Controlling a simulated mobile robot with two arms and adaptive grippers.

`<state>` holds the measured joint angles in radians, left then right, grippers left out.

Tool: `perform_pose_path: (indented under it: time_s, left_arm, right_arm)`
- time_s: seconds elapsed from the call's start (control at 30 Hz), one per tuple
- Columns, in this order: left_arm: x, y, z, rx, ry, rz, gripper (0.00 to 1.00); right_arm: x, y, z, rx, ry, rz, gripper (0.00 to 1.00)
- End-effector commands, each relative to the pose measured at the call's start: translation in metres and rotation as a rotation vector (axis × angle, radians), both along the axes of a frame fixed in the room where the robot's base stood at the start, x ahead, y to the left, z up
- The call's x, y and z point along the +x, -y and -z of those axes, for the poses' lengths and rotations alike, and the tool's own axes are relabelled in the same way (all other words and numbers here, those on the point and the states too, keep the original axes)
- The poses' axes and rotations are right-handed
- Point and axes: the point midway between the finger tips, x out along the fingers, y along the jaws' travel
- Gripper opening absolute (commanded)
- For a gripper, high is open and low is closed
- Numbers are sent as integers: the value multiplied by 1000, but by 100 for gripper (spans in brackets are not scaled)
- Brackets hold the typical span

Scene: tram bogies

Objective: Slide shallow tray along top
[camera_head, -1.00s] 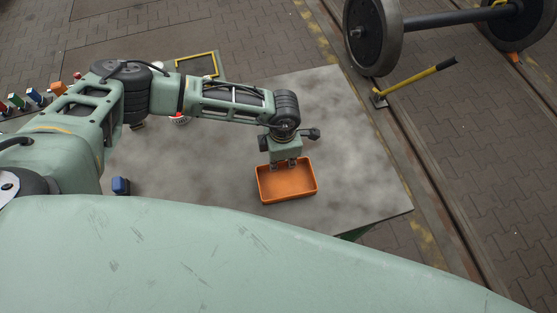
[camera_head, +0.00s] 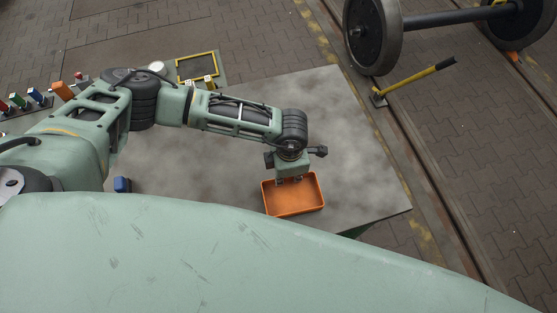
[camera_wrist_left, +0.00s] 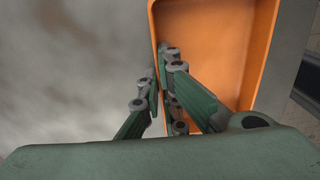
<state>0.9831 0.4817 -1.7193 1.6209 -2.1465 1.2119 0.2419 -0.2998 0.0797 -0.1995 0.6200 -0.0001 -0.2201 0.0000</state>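The shallow orange tray (camera_head: 296,201) lies on the grey table top (camera_head: 352,150), near its near right corner. My left gripper (camera_head: 288,181) is at the tray's far wall, pointing down. In the left wrist view, its fingers (camera_wrist_left: 160,78) stand on either side of the tray wall, one outside and one inside, closed on it. The inside of the tray (camera_wrist_left: 220,45) looks empty there. The lower part of the fingers' contact with the wall is partly hidden by the finger links. My right gripper is not in view.
A blue object (camera_head: 122,185) stands on the table's left. The table's middle is clear.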

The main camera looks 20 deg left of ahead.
Motion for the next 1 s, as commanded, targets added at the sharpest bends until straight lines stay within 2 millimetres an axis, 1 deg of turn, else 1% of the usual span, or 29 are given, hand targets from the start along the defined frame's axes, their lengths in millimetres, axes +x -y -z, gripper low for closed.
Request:
perform_pose_path:
  time_s: [0.73,1.0]
  left_arm:
    - [-31,23,0,-1,-2,1,0]
    - [-36,28,0,-1,1,0,0]
  right_arm:
    - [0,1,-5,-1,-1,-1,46]
    - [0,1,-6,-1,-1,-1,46]
